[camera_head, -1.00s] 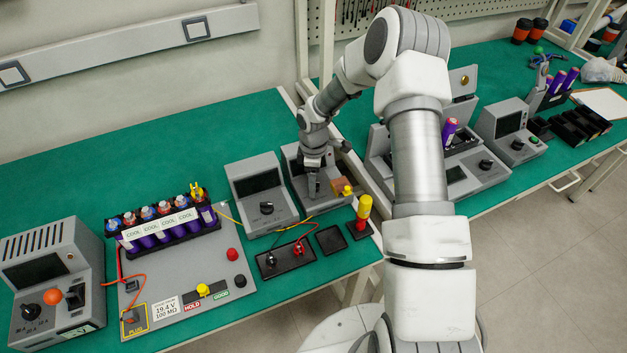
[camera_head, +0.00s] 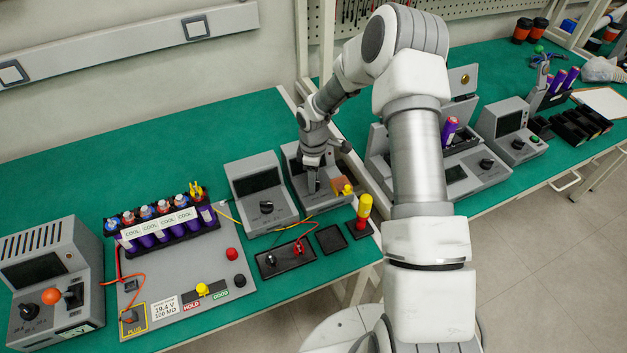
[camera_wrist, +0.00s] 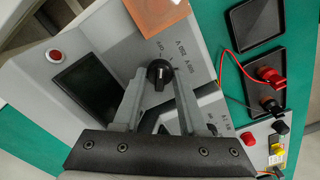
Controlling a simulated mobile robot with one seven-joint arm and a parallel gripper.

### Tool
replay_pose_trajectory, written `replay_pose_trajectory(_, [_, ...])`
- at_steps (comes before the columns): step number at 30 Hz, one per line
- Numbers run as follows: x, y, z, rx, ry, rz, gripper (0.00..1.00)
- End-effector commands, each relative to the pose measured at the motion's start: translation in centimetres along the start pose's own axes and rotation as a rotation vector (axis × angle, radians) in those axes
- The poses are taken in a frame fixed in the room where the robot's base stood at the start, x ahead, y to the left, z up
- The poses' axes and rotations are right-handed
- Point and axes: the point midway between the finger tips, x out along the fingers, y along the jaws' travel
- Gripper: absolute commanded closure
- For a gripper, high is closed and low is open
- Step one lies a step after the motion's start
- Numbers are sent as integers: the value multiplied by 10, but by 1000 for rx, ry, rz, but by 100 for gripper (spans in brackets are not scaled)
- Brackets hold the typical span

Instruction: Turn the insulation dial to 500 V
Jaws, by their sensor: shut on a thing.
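The insulation tester (camera_head: 301,163) is a grey sloped-front unit with a dark screen, partly hidden behind my arm and gripper. In the wrist view its black dial (camera_wrist: 160,74) has a pale pointer line and small printed labels around it, which appear upside down. One label to its right seems to read 500 V; I cannot tell exactly which mark the pointer meets. My gripper (camera_wrist: 161,82) is shut on the dial, one finger on each side. In the head view my gripper (camera_head: 313,186) reaches down to the tester's front, hiding the dial.
A similar grey unit (camera_head: 262,193) with a black knob stands close on the left. An orange-brown block (camera_wrist: 158,14) lies by the dial. A terminal tray (camera_head: 284,258) with a red lead and a yellow-topped red post (camera_head: 363,212) stand in front. A battery rack (camera_head: 160,232) is further left.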

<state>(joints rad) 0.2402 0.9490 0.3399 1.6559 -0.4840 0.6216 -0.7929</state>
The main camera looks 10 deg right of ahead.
Motion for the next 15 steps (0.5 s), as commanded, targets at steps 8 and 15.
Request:
replay_pose_trajectory(8, [2, 1, -1, 214, 0, 3, 100])
replay_pose_trajectory(15, [2, 1, 0, 443, 0, 3, 100])
